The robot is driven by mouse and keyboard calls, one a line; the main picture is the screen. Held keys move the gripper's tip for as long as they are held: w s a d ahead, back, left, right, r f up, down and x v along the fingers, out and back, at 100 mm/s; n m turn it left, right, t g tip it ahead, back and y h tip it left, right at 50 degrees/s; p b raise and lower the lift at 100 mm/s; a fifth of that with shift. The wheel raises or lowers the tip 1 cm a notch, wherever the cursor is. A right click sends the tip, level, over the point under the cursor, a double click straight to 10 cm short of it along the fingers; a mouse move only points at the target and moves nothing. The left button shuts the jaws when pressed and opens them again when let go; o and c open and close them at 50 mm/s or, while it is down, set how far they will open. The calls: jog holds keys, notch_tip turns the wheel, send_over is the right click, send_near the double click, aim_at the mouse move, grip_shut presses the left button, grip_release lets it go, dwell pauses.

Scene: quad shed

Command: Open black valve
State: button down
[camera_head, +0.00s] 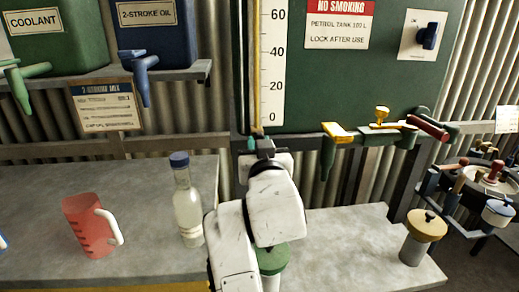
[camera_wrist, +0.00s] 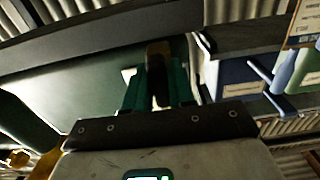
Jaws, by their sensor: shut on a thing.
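My gripper (camera_head: 257,146) is at the foot of the level gauge (camera_head: 273,65) on the dark green petrol tank (camera_head: 350,85). In the wrist view my gripper (camera_wrist: 157,90) has its teal fingers closed on a small black valve handle (camera_wrist: 157,80) with a brownish upper end. The handle sits between the fingers, below the tank's edge. In the head view my white wrist and arm hide most of the valve, so its turn angle cannot be told.
A yellow-handled tap (camera_head: 338,133) and a red lever (camera_head: 428,126) are to the right. Coolant (camera_head: 60,45) and oil (camera_head: 155,40) tanks are at upper left. A bottle (camera_head: 187,205) and red jug (camera_head: 88,226) stand on the bench, a yellow-lidded can (camera_head: 424,235) at right.

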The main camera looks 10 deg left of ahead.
jog(key=shift+f, duration=0.15)
jog(key=c, duration=1)
grip_release()
jog(key=shift+c, duration=0.2)
jog(key=b+v, duration=0.1)
jog(key=v, duration=0.9)
jog(key=shift+s, duration=0.35)
